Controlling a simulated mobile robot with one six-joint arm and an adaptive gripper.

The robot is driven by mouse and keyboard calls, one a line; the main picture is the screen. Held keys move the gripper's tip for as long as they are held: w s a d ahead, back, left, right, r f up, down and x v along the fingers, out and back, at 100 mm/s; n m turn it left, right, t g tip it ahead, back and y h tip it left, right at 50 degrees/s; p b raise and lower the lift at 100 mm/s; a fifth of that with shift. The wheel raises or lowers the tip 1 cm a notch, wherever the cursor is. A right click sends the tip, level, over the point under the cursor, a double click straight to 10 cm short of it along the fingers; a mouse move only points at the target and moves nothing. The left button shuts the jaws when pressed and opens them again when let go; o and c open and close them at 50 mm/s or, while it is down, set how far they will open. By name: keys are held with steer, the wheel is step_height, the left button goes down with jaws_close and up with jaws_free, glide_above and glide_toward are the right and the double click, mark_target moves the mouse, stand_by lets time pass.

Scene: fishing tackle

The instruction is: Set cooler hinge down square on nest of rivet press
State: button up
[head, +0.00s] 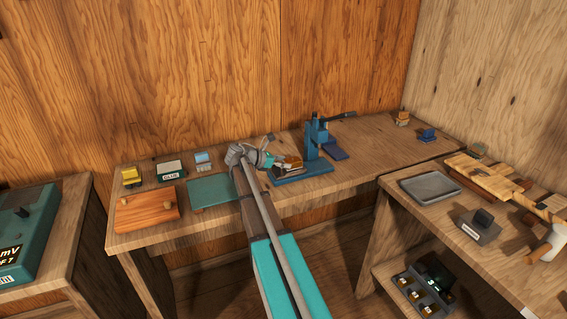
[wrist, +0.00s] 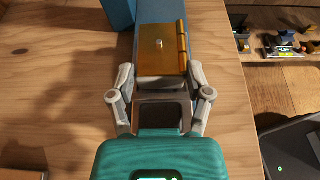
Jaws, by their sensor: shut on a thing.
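The cooler hinge (wrist: 160,62) is a flat brass-coloured plate with a knuckle barrel along its right side and a small pale stud near its middle in the wrist view. My gripper (wrist: 159,80) is shut on its near end. In the head view the hinge (head: 290,160) shows orange, just left of the blue rivet press (head: 313,140), with my gripper (head: 273,160) at its left. The press's blue base (head: 310,175) lies beneath them. The hinge covers the nest, and I cannot tell whether it touches or hangs just above.
A green mat (head: 210,190), a wooden board (head: 146,209) and small boxes lie left on the bench. A dark blue block (head: 334,149) stands right of the press. A grey tray (head: 429,187) is on the right-hand bench. Bare bench lies right of the press.

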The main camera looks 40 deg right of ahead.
steer(key=shift+f+b, duration=0.4)
steer(key=shift+f, duration=0.05)
steer(key=o, duration=1.2)
steer(key=shift+r, duration=0.1)
